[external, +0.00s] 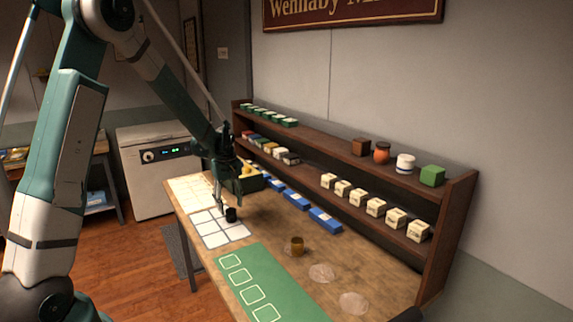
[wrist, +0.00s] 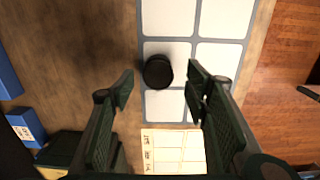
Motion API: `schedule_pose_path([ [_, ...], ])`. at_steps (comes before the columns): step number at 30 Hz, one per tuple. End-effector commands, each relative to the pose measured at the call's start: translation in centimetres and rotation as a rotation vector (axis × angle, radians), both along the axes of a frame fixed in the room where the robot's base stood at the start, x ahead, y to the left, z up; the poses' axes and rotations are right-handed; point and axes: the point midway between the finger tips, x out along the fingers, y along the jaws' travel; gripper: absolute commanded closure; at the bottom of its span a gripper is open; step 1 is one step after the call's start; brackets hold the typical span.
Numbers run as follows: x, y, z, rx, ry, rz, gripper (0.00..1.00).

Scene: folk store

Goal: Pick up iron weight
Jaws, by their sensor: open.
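The iron weight appears to be a small black cylinder (external: 231,214), upright on the white gridded mat (external: 212,241) near the table's far-left part. In the wrist view the black weight (wrist: 158,71) sits on the mat's edge column, partly over a grey grid line. My gripper (external: 226,192) is open just above the weight. In the wrist view the weight shows between and slightly beyond the open fingertips (wrist: 161,86), with a gap on both sides. Nothing is held.
A green mat with outlined squares (external: 283,279) lies nearer the camera. An amber cup (external: 297,246) and blue boxes (external: 324,220) stand to the right. A wooden shelf (external: 460,215) with small boxes runs along the wall. A paper chart (external: 190,189) lies beyond the gridded mat.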

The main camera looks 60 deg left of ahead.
Motion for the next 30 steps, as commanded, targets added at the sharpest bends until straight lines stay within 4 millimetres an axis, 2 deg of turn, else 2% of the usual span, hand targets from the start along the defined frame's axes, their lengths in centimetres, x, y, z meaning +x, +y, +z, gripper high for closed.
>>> schedule_pose_path([
  [8, 0.1, 0.1, -1.4, 0.0, 0.0, 0.0, 0.53],
  [19, 0.3, 0.2, -4.8, 0.0, 0.0, 0.0, 0.53],
  [30, 0.3, 0.2, -5.2, 0.0, 0.0, 0.0, 0.53],
])
